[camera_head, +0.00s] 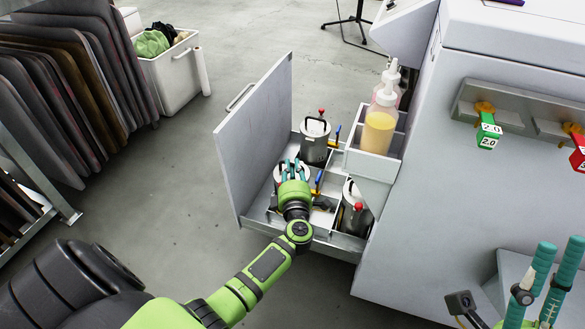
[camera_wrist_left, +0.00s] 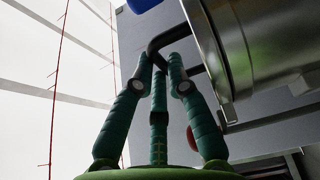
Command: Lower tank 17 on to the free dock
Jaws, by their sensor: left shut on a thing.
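My left gripper (camera_head: 293,168) is over the left part of the pull-out drawer (camera_head: 345,243). In the left wrist view its teal fingers (camera_wrist_left: 160,62) are closed around the dark bent handle of a shiny metal tank (camera_wrist_left: 250,35). In the head view this tank (camera_head: 279,173) is mostly hidden by the gripper, and its number cannot be read. I cannot tell whether its base touches the drawer floor. Two other metal tanks stand in the drawer, one at the back (camera_head: 314,148) and one at the front right (camera_head: 351,213). The free dock is not clearly visible. My right gripper (camera_head: 560,246) is open and empty, at lower right.
The drawer's tall front panel (camera_head: 262,145) stands left of the tanks. A bottle of yellow liquid (camera_head: 379,128) stands in a raised tray on the right. The white machine body (camera_head: 430,200) borders the drawer's right side. Blue and red clamp levers rise between the tanks.

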